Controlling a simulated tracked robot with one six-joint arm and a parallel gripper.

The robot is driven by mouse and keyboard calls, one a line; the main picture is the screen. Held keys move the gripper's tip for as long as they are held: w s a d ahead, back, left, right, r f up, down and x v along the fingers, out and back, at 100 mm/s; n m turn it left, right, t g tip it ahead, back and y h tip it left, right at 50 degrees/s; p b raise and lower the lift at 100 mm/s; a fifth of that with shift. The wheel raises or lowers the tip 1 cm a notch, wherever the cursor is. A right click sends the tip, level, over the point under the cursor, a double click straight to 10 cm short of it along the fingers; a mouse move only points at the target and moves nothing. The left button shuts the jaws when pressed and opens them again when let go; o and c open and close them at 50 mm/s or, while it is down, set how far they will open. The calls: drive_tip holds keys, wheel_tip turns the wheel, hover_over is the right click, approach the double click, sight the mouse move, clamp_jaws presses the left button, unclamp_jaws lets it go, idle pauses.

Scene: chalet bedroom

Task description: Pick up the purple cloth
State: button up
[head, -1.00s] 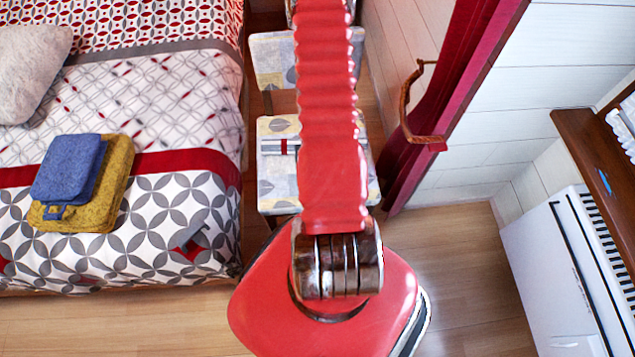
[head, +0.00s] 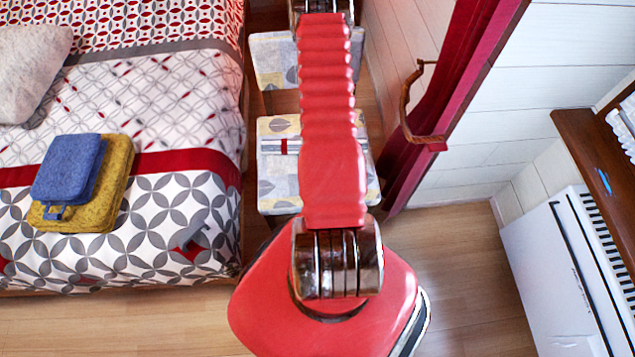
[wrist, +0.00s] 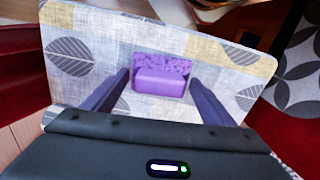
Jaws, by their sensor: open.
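The purple cloth (wrist: 160,84) shows in the wrist view, lying on a chair seat (wrist: 110,45) with a grey leaf pattern. Its far part is crinkled and its near part looks smooth and rounded. My gripper (wrist: 161,78) is open, with one dark finger on each side of the cloth in the picture. I see no contact, and the height of the fingers above the seat is hard to tell. In the head view the cloth and gripper are not visible; my red arm covers part of the chair (head: 276,180).
A bed (head: 190,110) stands at the left, with blue (head: 68,168) and yellow (head: 108,205) folded towels on it. A red curtain (head: 455,90) and white wall are right of the chair. A white heater (head: 550,260) stands under a wooden sill (head: 590,160).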

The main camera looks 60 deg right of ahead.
drive_tip(key=shift+f, duration=0.2)
drive_tip(key=shift+c, duration=0.5)
drive_tip(key=c, duration=1)
drive_tip(key=shift+r, duration=0.2)
drive_tip(key=shift+r, duration=4.85)
